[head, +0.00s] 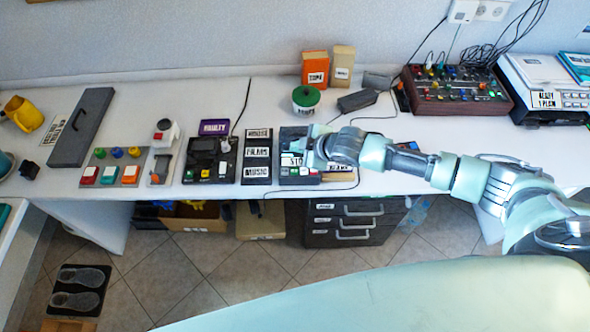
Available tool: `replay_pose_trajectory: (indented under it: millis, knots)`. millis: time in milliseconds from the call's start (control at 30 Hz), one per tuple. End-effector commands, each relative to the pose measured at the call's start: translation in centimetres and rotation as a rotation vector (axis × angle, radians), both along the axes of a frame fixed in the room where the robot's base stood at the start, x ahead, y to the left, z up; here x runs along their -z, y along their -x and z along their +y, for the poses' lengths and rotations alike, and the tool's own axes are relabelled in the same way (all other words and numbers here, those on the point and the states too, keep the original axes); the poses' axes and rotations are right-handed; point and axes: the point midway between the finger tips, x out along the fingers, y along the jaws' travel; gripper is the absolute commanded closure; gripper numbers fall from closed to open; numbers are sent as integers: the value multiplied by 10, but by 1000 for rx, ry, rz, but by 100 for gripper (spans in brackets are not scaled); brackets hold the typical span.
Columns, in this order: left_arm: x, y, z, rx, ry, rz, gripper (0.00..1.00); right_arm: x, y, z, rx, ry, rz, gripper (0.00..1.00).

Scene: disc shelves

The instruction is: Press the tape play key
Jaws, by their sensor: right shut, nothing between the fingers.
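A dark box-shaped device (288,136) stands on the white bench in the middle of the view. It has a white label starting "STO" (292,161) and a row of small coloured keys (302,171) along its front, a green and a red one among them. My right gripper (311,158) is shut and empty, over the right part of this device. It hides part of the top and labels. I cannot tell whether the fingertips touch a key, and no label for play is readable. My left gripper is not in view.
Labelled dark boxes (257,149) stand left of the device, then a black unit with coloured buttons (210,160). A green-lidded pot (306,97) and an orange box (315,70) stand behind. A cabled mixer (455,92) is at the right. Drawers (352,222) are below.

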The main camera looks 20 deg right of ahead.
Motion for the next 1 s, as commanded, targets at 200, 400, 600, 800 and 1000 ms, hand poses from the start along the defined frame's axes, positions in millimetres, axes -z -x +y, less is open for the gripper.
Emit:
replay_pose_trajectory:
  millis: [200, 400, 600, 800, 1000]
  knots:
    - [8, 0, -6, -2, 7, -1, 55, 8, 0, 1, 1, -1, 0, 100]
    - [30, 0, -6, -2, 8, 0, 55, 29, 0, 1, 1, -1, 0, 100]
    - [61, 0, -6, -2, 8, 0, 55, 57, 0, 1, 0, 0, 0, 100]
    - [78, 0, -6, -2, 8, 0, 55, 79, 0, 1, 1, -1, 1, 100]
    - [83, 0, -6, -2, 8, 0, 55, 88, 0, 1, 1, -1, 1, 100]
